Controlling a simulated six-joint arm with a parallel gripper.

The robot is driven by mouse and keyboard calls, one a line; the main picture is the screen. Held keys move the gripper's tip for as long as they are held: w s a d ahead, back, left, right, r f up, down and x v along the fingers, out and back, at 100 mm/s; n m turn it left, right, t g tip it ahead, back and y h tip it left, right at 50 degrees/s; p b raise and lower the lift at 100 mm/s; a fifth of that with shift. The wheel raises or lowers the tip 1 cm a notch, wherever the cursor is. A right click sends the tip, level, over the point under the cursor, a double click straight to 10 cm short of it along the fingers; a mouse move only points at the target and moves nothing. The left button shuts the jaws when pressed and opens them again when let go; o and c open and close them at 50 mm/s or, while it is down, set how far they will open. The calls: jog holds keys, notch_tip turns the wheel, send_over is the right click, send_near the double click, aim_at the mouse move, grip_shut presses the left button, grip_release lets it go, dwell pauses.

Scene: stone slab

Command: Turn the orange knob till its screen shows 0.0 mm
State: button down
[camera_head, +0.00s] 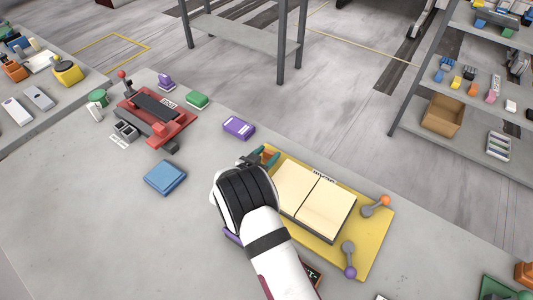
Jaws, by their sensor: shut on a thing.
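My gripper (252,161) is at the upper left corner of a yellow board. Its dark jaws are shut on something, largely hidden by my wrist. A small orange part (267,149) shows right beside the jaws; I take it for the orange knob, but its shape and turn cannot be made out. A teal part (270,158) is next to it. A small dark screen (313,273) shows partly at the right of my forearm; its reading is mostly covered and cannot be read, and I cannot tell whether it belongs to the knob.
The yellow board (376,247) carries two pale panels (315,200), an orange-tipped lever (376,205) and a purple-tipped lever (349,262). A blue block (165,177), a purple block (239,127) and a red device (178,134) lie left and behind. The slab's left front is clear.

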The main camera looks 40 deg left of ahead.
jog(key=shift+c, duration=1.4)
grip_release()
jog(key=v, duration=1.5)
jog(key=shift+s+r, duration=0.2)
jog(key=shift+s, duration=0.15)
jog(key=shift+d, duration=0.15)
